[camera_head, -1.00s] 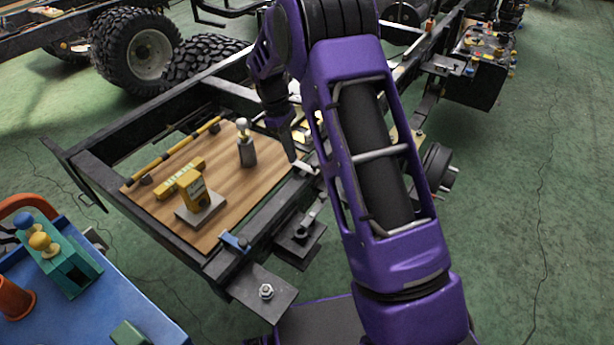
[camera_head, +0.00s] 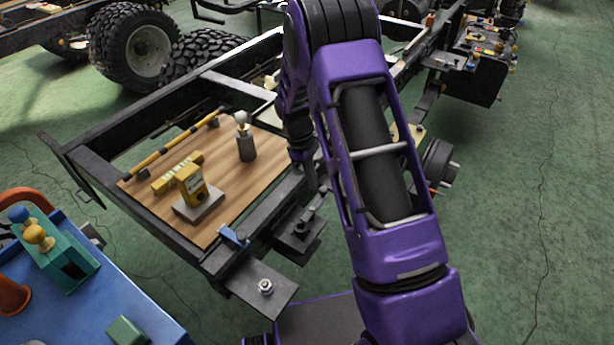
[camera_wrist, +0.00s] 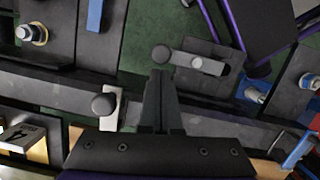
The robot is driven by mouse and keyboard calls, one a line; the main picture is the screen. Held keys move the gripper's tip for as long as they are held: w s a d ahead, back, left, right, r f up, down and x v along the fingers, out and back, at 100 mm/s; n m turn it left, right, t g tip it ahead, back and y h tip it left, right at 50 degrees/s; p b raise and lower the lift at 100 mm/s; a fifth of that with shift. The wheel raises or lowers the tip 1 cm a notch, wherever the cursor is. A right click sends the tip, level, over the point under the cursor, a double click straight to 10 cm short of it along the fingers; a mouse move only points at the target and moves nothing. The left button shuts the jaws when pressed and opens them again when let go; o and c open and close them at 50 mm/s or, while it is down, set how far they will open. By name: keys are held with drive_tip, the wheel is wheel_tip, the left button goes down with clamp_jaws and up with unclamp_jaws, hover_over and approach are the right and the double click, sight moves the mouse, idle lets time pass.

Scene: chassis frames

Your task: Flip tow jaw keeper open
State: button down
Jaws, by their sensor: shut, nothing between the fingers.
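My gripper (camera_wrist: 162,78) is shut and empty in the wrist view, its dark fingers together. Just beyond the fingertips is a short grey bar (camera_wrist: 204,64) with a round black knob (camera_wrist: 161,54) on its left end. It lies over a slotted dark bracket (camera_wrist: 222,80); I cannot tell whether a finger touches the knob. A second pale bar (camera_wrist: 118,118) with a black knob (camera_wrist: 103,104) stands left of the fingers. Which bar is the tow jaw keeper is unclear. In the head view the bracket (camera_head: 298,237) hangs off the frame; my arm partly hides the gripper.
The dark chassis frame (camera_head: 222,262) surrounds a wooden board (camera_head: 215,213) bearing a yellow block tool (camera_head: 190,187) and a grey post (camera_head: 246,148). A blue clip (camera_head: 233,237) sits on the near rail. A blue cart (camera_head: 90,315) stands lower left.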

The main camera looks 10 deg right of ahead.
drive_tip(key=shift+s+d+m, duration=0.1)
drive_tip(key=shift+d+m, duration=0.3)
drive_tip(key=shift+m, duration=0.4)
drive_tip(key=shift+s+d+m+g+y, duration=0.3)
drive_tip(key=shift+d+m+y, duration=0.15)
drive_tip(key=shift+m, duration=0.65)
drive_tip(key=m, duration=0.1)
drive_tip(key=s+d+m, duration=0.1)
drive_tip(key=m, duration=0.1)
drive_tip(key=m+p, duration=0.1)
drive_tip(key=shift+s+d+m+y, duration=0.25)
drive_tip(key=shift+d+m+y, duration=0.05)
drive_tip(key=shift+d+y, duration=0.1)
drive_tip(key=shift+s+d+m+y+p, duration=0.25)
drive_tip(key=shift+s+m, duration=0.4)
drive_tip(key=shift+m, duration=0.7)
drive_tip(key=shift+s+d+m+y+b, duration=0.1)
drive_tip(key=shift+s+m+y, duration=0.2)
drive_tip(key=shift+s+m, duration=0.7)
drive_tip(key=shift+s+d+m+y+p, duration=0.15)
drive_tip(key=shift+s+m+y, duration=0.15)
drive_tip(key=shift+m, duration=1.35)
